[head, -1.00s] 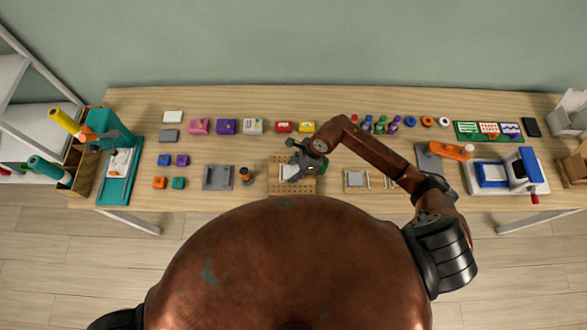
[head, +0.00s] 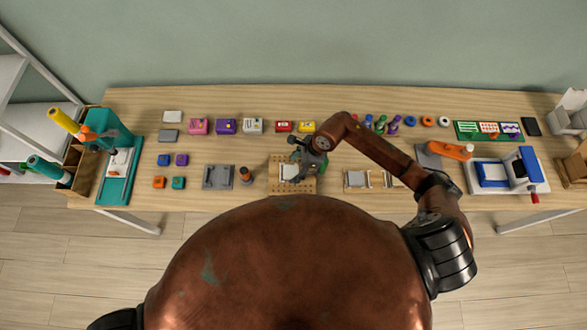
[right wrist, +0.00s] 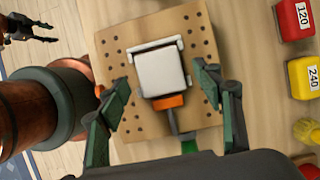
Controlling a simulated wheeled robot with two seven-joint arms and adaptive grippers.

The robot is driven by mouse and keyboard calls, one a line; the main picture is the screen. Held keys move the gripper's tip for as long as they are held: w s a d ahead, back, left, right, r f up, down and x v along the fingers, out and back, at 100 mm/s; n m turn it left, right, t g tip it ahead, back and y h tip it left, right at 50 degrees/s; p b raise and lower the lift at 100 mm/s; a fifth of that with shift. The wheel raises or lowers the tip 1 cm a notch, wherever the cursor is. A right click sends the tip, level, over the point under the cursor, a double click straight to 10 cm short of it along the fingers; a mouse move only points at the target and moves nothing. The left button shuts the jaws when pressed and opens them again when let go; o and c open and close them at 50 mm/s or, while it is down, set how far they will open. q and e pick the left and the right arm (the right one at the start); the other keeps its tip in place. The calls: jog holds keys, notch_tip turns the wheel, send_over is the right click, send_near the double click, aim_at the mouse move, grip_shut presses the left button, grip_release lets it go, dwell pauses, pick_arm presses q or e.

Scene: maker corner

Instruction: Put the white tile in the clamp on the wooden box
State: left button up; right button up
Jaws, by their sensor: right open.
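The white tile (right wrist: 158,72) lies flat in the clamp on the drilled wooden box (right wrist: 110,42). It sits between the clamp's white jaw (right wrist: 153,45) and its orange jaw (right wrist: 167,102). In the head view the tile (head: 289,173) shows on the box (head: 276,187). The clamp's screw and green handle (right wrist: 189,146) point toward my wrist. My right gripper (right wrist: 163,79) is open, its fingers apart on both sides of the tile and clamp, touching neither. In the head view the right gripper (head: 308,158) hides part of the clamp. My left gripper (right wrist: 36,28) shows small and open.
Red (head: 284,127) and yellow (head: 307,127) labelled blocks stand behind the box. A grey plate (head: 218,177) and an orange-topped tool (head: 246,176) are to its left. A slotted wooden holder (head: 357,181) is to its right. Another white tile-like piece (head: 173,116) lies back left.

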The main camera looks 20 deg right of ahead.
jog(key=b+v, duration=0.1)
jog(key=v, duration=0.9)
jog(key=shift+r, duration=0.25)
jog(key=shift+s+d, duration=0.1)
